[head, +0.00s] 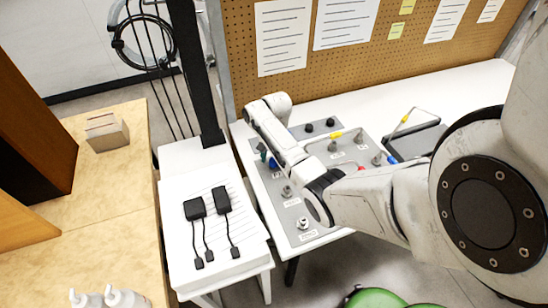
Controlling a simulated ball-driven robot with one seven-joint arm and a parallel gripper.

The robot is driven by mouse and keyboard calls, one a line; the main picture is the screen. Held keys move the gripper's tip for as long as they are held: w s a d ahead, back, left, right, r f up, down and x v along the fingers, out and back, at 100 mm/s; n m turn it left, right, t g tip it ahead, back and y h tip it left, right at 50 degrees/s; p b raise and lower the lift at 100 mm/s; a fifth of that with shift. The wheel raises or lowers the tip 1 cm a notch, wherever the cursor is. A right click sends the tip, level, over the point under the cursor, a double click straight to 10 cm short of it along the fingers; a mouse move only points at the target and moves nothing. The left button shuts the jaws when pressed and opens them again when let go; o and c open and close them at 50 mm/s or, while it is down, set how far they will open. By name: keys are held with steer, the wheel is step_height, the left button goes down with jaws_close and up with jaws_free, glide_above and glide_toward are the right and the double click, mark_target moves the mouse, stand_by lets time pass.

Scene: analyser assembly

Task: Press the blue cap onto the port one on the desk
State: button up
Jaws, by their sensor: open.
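A grey panel (313,242) with several metal ports and small labels lies on the white desk (445,83). A small blue piece (273,163) shows just left of my wrist, beside a dark green piece (261,149). Another blue piece (392,160) is at the panel's right side, by a metal fitting (377,160). I cannot tell which blue piece is the cap. A silver port (303,224) stands near the panel's front end, and another port (286,191) is behind it. The labels are too small to read. My gripper is hidden behind my wrist links, which reach over the panel.
A dark-framed tray (416,141) stands right of the panel, with a yellow-tipped item by it. A yellow piece (336,135) and a red piece (361,168) are on the panel. Black cabled devices (194,208) lie on the white side table. A pegboard (300,88) rises behind the desk.

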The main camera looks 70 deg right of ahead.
step_height(320, 180, up, 11)
steer(key=d, duration=0.1)
steer(key=shift+d+f+b, duration=0.15)
steer(key=shift+b, duration=0.15)
stand_by(0.6)
